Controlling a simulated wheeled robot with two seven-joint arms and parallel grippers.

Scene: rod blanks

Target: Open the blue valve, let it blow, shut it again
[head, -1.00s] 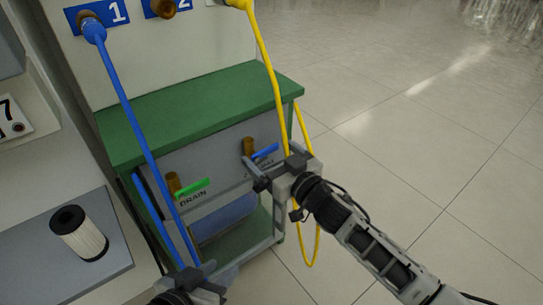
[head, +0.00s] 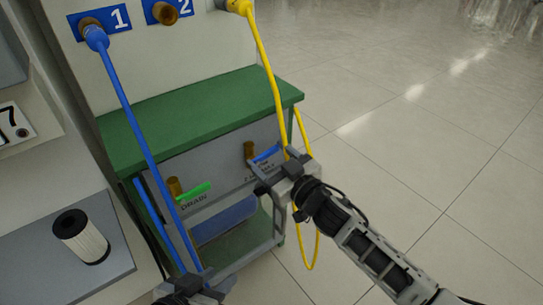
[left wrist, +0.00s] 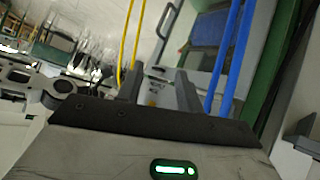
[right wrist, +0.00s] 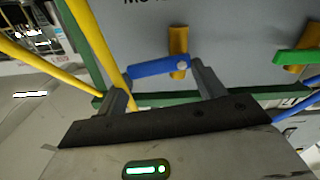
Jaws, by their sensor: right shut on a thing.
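The blue valve has a brass body (head: 249,150) and a blue lever handle (head: 266,153) on the grey front panel of the green bench. In the right wrist view the blue lever (right wrist: 155,67) lies nearly level, between the fingers. My right gripper (head: 278,171) is shut on this lever, with one finger near each end of it. My left gripper (head: 197,281) is low at the bottom edge of the head view, by the blue hose. In the left wrist view its fingers (left wrist: 158,92) stand apart with nothing between them.
A green-handled valve (head: 192,193) marked DRAIN sits left of the blue one. A blue hose (head: 138,130) and a yellow hose (head: 268,70) hang in front of the bench (head: 195,115). A white filter cartridge (head: 82,238) stands on the left shelf. The floor at right is clear.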

